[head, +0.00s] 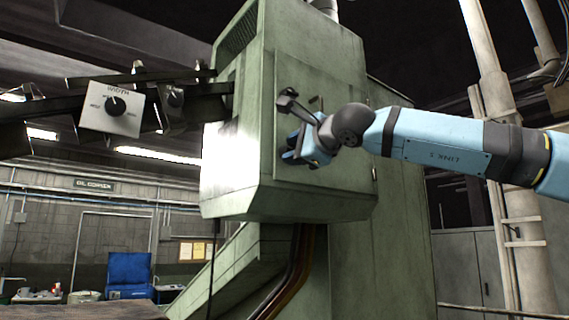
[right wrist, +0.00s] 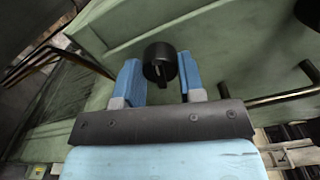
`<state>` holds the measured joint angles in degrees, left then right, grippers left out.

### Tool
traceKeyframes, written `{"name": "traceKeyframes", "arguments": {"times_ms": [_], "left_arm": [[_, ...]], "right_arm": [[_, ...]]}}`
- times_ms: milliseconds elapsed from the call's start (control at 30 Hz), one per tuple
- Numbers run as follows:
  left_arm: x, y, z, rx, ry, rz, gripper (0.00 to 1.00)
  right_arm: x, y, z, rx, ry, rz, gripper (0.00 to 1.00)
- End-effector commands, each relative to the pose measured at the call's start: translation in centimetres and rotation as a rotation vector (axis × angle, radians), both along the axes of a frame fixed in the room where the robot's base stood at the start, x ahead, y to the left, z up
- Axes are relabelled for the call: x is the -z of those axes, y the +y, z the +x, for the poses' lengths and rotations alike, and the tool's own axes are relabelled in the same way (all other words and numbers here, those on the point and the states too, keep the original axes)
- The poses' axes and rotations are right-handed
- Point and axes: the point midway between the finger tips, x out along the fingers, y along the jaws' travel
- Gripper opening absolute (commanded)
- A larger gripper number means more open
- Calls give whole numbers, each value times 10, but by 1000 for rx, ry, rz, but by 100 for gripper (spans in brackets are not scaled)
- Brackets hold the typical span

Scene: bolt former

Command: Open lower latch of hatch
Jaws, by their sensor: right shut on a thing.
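The hatch (head: 345,65) is a flat green panel on the side of a large green machine. The lower latch (right wrist: 160,62) is a round black knob with a raised grip, seen in the right wrist view between my blue fingers. My right gripper (head: 292,156) is at the hatch's lower part and is shut on this latch. A gap seems to show beside the knob from the wrist angle. In the head view my gripper hides the latch. My left gripper is not in view.
A dark bar handle (right wrist: 285,97) sticks out right of my gripper in the right wrist view, with another dark round part (right wrist: 308,12) at the corner. In the head view, a control box with a dial (head: 112,108) hangs at left and a pale pipe (head: 490,80) stands at right.

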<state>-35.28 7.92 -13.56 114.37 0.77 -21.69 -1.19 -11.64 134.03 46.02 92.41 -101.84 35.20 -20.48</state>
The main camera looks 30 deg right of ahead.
Motion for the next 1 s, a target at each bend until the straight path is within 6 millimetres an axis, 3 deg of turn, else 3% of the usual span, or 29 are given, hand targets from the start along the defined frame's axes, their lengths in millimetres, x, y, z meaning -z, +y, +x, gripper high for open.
{"name": "traceKeyframes", "arguments": {"times_ms": [200, 567, 1000], "left_arm": [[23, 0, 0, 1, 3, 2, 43], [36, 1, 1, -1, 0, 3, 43], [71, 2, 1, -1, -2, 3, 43]], "right_arm": [[4, 0, 0, 2, 11, 142, 0], [3, 0, 0, 2, 20, 262, 0], [4, 0, 0, 1, 45, 593, 0]]}}
